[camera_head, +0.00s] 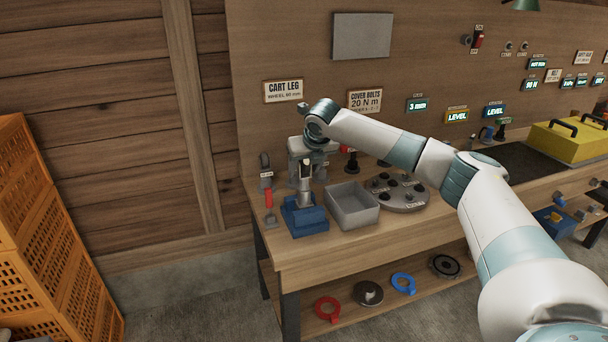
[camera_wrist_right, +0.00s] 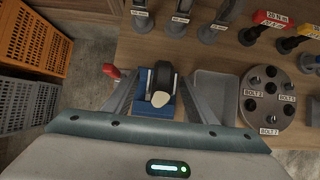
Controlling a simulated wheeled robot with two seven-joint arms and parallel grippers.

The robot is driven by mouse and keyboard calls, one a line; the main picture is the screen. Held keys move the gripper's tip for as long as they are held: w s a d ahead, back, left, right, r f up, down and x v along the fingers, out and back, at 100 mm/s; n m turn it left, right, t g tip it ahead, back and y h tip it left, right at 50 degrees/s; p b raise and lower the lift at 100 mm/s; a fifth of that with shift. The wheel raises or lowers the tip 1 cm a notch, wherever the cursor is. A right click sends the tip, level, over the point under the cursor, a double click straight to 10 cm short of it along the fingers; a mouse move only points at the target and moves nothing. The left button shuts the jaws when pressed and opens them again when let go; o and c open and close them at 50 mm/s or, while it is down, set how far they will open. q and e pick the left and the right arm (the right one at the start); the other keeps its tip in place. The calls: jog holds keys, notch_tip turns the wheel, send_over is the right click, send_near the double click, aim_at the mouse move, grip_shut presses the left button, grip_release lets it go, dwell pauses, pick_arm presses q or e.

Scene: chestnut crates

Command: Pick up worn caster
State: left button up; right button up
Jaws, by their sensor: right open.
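The worn caster (camera_wrist_right: 162,80), a dark wheel with a pale flat patch, stands upright at the blue vise (camera_wrist_right: 155,108) in the right wrist view. In the head view the caster (camera_head: 305,170) shows partly below my right wrist, above the blue vise (camera_head: 305,220) at the left end of the bench. My right gripper (camera_wrist_right: 160,76) is open, with one finger on each side of the caster. I cannot tell whether the fingers touch it. In the head view the right gripper (camera_head: 306,172) points down over the vise. My left gripper is not in view.
A grey open bin (camera_head: 352,207) stands right of the vise, then a round plate with bolts (camera_head: 402,195). Rings and discs lie on the lower shelf (camera_head: 345,302). Orange crates (camera_head: 45,235) stand at far left.

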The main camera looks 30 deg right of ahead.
aim_at(302, 175)
jog(key=p+x, duration=0.1)
jog(key=x, duration=0.2)
jog(key=shift+w+f+p, duration=0.1)
jog(key=shift+f+p, duration=0.25)
jog(key=shift+f, duration=0.05)
jog(key=shift+w+d+f, duration=0.15)
jog(key=shift+w+f, duration=0.15)
jog(key=shift+f, duration=0.25)
jog(key=shift+r, duration=0.1)
grip_shut()
